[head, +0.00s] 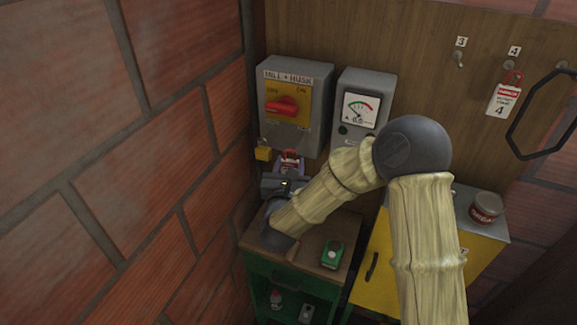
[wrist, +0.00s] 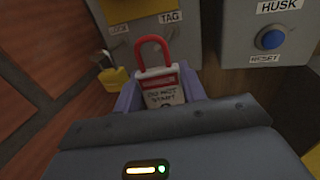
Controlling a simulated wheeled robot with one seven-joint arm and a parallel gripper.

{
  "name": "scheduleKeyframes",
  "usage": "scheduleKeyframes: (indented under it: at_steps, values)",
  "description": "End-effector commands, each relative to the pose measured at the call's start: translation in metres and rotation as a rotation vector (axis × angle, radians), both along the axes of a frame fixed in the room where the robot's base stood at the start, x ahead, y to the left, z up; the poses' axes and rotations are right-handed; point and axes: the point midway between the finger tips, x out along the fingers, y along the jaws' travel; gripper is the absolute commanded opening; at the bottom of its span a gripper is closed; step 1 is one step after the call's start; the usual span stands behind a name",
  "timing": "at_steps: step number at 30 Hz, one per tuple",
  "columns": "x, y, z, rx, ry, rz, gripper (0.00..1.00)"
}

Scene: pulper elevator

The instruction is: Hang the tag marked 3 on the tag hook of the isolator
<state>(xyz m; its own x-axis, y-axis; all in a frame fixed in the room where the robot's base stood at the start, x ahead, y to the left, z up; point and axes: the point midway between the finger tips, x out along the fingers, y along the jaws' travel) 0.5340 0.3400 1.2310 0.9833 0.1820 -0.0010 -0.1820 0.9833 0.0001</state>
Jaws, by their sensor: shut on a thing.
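The isolator (head: 295,92) is a grey wall box marked MILL + HUSK with a red rotary handle. In the wrist view, the isolator's lower face (wrist: 140,27) shows LOCK and TAG labels; the tag hook is not clearly visible. My gripper (head: 288,178) is below the isolator. In the wrist view, my gripper (wrist: 160,95) is shut on a red-and-white tag (wrist: 160,82), its red loop upright below the TAG label. The tag's number is hidden by my gripper. The tag also shows in the head view (head: 290,160). The loop appears apart from the box.
A yellow padlock (head: 263,153) hangs left of the tag. A meter box (head: 362,108) stands to the right. Board hook 3 (head: 458,60) is bare; tag 4 (head: 502,99) hangs beside it. A brick wall (head: 165,235) is close on the left. A small table (head: 312,262) is below.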

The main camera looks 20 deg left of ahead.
Motion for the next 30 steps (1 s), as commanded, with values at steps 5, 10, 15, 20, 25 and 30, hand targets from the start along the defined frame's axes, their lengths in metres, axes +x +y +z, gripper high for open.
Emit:
scheduleKeyframes:
  at_steps: [5,10,15,20,25,30]
  values:
    - [0.009,-0.001,0.0,-0.001,0.002,-0.001,0.19]
    - [0.017,-0.002,0.0,0.0,0.001,-0.001,0.19]
    - [0.025,-0.003,-0.005,0.001,0.001,-0.002,0.19]
    - [0.029,-0.002,-0.009,0.0,0.0,0.0,0.19]
    - [0.033,-0.002,-0.012,0.001,-0.001,0.001,0.19]
    - [0.035,-0.004,-0.013,0.0,0.0,-0.002,0.19]
